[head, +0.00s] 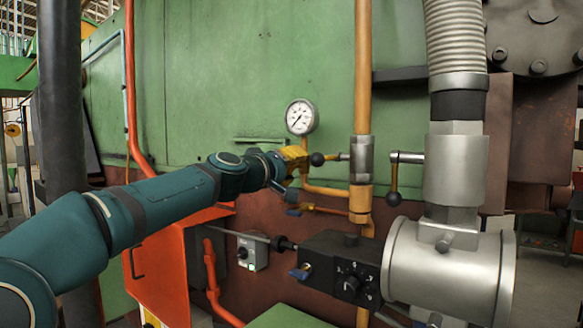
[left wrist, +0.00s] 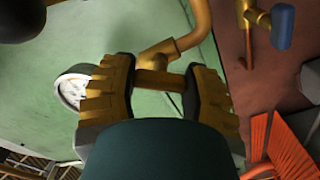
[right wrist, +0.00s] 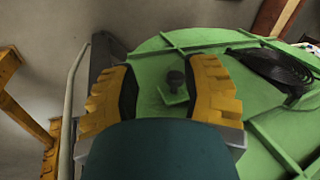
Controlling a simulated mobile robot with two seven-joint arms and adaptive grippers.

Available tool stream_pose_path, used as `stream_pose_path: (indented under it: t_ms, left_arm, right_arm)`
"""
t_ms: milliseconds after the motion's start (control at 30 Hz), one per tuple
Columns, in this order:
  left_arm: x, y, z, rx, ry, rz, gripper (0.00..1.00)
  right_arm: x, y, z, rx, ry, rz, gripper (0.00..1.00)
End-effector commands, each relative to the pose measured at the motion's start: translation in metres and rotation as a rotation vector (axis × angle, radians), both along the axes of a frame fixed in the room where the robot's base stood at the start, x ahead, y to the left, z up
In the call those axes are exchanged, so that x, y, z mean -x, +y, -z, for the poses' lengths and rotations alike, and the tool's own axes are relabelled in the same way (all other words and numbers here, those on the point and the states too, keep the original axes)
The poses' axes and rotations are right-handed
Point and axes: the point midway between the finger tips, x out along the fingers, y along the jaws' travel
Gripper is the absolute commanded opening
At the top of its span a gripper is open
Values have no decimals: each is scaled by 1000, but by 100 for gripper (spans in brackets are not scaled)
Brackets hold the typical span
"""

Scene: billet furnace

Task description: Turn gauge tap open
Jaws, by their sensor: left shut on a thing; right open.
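The white round pressure gauge (head: 300,117) is on the green furnace wall, with a brass pipe (head: 325,190) below it. My left gripper (head: 292,158) is just below the gauge. In the left wrist view its yellow fingers are shut on a short brass bar (left wrist: 158,78) beside the bent brass pipe (left wrist: 185,42); this looks like the gauge tap. In the head view the gripper hides the tap. The gauge (left wrist: 72,88) shows partly behind a finger in that wrist view. My right gripper (right wrist: 165,80) is open and empty, seen only in its wrist view.
A black-ball lever (head: 317,159) sticks out right beside my left gripper. A blue-handled tap (head: 293,212) is below it. An orange box (head: 165,265), a black control block (head: 345,270) and a silver cylinder (head: 450,270) stand lower. Green ribbed machinery (right wrist: 190,50) lies before my right gripper.

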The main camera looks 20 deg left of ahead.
Motion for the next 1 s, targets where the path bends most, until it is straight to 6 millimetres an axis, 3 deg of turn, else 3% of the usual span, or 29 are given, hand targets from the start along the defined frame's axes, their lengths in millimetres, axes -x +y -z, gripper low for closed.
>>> stream_pose_path:
  t_ms: [500,1000]
  left_arm:
    - [0,0,-1,425,154,0,13]
    - [0,0,0,609,221,0,13]
  right_arm:
    - [-2,0,-6,1,-5,4,47]
    - [-3,-1,-9,2,-7,6,47]
